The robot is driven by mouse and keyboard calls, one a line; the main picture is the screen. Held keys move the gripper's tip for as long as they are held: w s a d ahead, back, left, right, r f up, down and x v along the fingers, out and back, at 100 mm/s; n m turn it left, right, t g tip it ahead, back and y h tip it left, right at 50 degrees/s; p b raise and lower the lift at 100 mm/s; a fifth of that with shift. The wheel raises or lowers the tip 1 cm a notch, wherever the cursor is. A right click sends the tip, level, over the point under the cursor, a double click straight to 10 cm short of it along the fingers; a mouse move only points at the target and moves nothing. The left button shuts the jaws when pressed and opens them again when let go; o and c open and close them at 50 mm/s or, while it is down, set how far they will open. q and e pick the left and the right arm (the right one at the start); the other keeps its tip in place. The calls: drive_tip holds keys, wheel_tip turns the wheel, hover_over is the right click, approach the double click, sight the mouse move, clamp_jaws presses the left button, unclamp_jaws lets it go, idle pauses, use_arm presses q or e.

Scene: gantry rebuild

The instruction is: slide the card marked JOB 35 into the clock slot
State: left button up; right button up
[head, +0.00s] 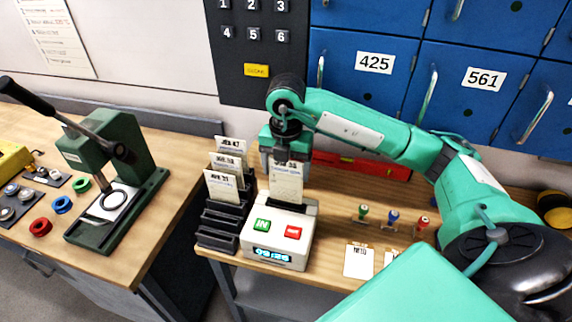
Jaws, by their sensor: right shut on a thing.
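The time clock (272,238) is a white box on the bench with a green IN button, a red button, a lit blue display and a dark slot part at its top back. My right gripper (286,155) is above the clock, shut on the top of an upright white card (287,186). The card's print is too small to read surely. Its lower edge meets the dark slot part; I cannot tell whether it is inside the slot. My left gripper is not in view.
A black stepped rack (222,222) with several job cards stands just left of the clock. Several stamps (392,216) and a white card (358,261) lie to the right. A green press (112,180) stands on the left bench. Blue lockers (370,75) line the back.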

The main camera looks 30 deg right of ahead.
drive_tip(key=shift+f+b, duration=0.75)
drive_tip(key=shift+f, duration=0.7)
drive_tip(key=shift+f+b, duration=1.35)
drive_tip(key=shift+f, duration=0.15)
drive_tip(key=o, duration=1)
drive_tip(key=shift+c, duration=0.2)
